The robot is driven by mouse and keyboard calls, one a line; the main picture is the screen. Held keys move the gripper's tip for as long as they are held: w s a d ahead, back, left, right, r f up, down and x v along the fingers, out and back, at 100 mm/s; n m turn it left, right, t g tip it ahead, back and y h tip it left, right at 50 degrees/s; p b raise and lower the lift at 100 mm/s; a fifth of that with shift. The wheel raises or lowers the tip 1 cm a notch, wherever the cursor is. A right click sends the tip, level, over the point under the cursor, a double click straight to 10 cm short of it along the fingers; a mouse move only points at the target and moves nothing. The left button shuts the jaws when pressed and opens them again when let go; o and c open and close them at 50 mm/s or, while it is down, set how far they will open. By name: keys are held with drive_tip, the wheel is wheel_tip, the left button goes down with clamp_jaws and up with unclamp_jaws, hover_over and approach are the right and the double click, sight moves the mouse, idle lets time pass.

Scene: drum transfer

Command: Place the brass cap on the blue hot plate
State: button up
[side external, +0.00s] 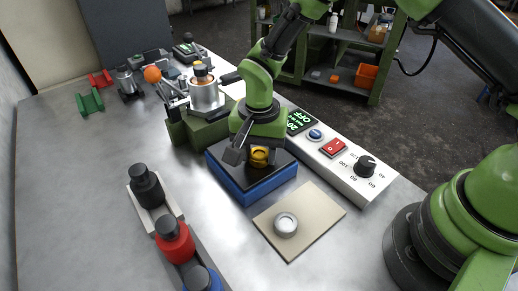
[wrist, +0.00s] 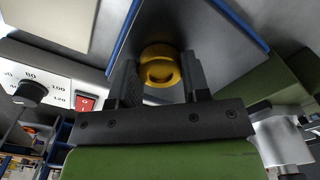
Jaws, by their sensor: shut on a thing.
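The brass cap (side external: 260,156) is a small yellow ring-like piece held between the fingers of my gripper (side external: 248,156). In the wrist view the brass cap (wrist: 160,67) sits between the two dark fingers of my gripper (wrist: 160,82). The blue hot plate (side external: 252,191) is a blue block with a dark top, directly below or behind the cap in the side view. In the wrist view its blue edge and dark top (wrist: 222,42) show beyond the cap. I cannot tell whether the cap touches the plate.
A beige mat (side external: 317,208) with a silver round cup (side external: 286,224) lies in front of the plate. A white control panel (side external: 340,160) runs along the right. Black, red and blue bottles (side external: 173,239) stand at front left. A metal pot (side external: 205,95) stands behind on a green block.

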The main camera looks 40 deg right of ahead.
drive_tip(key=shift+f, duration=0.1)
drive_tip(key=o, duration=1)
wheel_tip(320, 180, up, 12)
drive_tip(key=r, duration=0.1)
wheel_tip(320, 180, up, 6)
drive_tip(key=n+t, duration=0.1)
hover_over(260, 154)
drive_tip(key=s+d, duration=0.2)
drive_tip(key=d, duration=0.1)
drive_tip(key=s+d+r+n+t, duration=0.1)
drive_tip(key=s+d+r+t, duration=0.1)
drive_tip(key=s, duration=0.3)
drive_tip(key=s+d+r+n+t+y, duration=0.1)
drive_tip(key=s+d+r+n+t, duration=0.1)
drive_tip(key=s, duration=0.4)
drive_tip(key=s+d+r+n+t+y, duration=0.1)
drive_tip(key=s+d+r+t, duration=0.1)
drive_tip(key=s, duration=0.3)
drive_tip(key=shift+s+d+r+n, duration=0.3)
drive_tip(key=shift+d+r, duration=0.05)
drive_tip(key=shift+r, duration=0.1)
